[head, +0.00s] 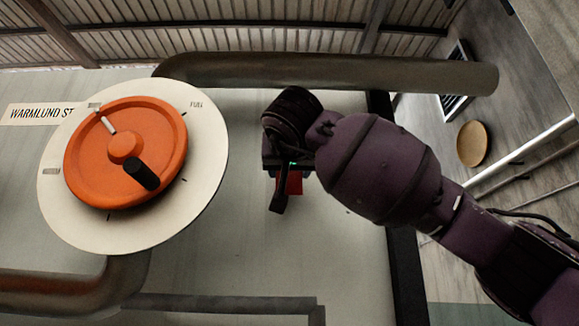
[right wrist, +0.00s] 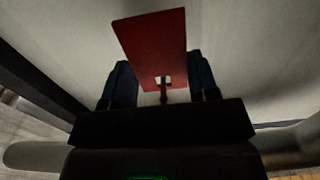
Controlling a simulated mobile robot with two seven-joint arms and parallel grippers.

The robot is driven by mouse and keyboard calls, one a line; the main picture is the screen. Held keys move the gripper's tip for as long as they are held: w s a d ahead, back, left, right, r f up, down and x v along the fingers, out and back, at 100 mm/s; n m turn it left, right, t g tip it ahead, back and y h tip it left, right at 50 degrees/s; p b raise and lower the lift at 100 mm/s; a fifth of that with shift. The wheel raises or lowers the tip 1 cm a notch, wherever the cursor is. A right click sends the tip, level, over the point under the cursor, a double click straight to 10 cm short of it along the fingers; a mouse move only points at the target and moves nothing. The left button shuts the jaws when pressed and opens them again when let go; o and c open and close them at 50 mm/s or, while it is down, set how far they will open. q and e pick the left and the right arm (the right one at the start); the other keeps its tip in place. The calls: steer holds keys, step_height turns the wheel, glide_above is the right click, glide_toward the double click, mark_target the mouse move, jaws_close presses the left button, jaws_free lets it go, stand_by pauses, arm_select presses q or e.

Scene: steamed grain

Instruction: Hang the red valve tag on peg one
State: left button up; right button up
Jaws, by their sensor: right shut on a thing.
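The red valve tag (right wrist: 152,42) is a flat red plate with a small square hole near its lower edge in the right wrist view. In the head view only a small red part of the tag (head: 294,183) shows below my wrist. My right gripper (head: 283,188) is shut on the tag, in front of the pale panel; its dark fingers also show in the right wrist view (right wrist: 162,85). A thin brown stub (right wrist: 163,97) shows at the hole; I cannot tell whether it is peg one or part of the tag. My left gripper is out of view.
An orange handwheel (head: 88,165) with a black knob sits on a white dial (head: 205,140) at the left. A thick pipe (head: 330,76) crosses above my right wrist. The pale panel (head: 240,240) is bare between wheel and arm.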

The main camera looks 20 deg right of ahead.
steer(key=shift+v, duration=1.8)
steer(key=shift+v, duration=3)
steer(key=shift+w, duration=0.15)
steer(key=shift+x, duration=3)
